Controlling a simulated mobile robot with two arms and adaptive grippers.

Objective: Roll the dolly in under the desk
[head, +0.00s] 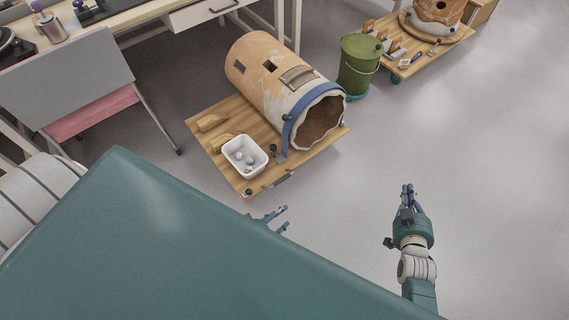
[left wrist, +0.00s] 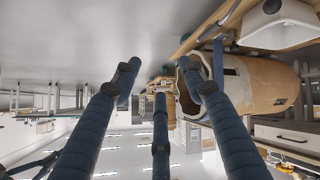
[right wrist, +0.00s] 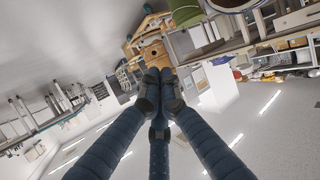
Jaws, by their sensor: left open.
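A wooden dolly (head: 210,118) stands on the floor at the middle of the head view, bearing a large tan and white clay vessel (head: 262,62) on its side. A second wooden dolly (head: 437,55) with green casters stands at the upper right and bears a clay pot (head: 436,12). The desk (head: 128,18) with a white drawer (head: 200,12) is at the upper left, behind the first dolly. My left gripper (head: 273,217) is open and empty near the first dolly's front edge, partly hidden by my teal body. My right gripper (head: 407,190) is shut and empty over bare floor.
A white tub (head: 233,166) and wooden wedges (head: 212,122) sit on the first dolly. A green bucket (head: 357,65) stands between the dollies. The floor at the right is clear.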

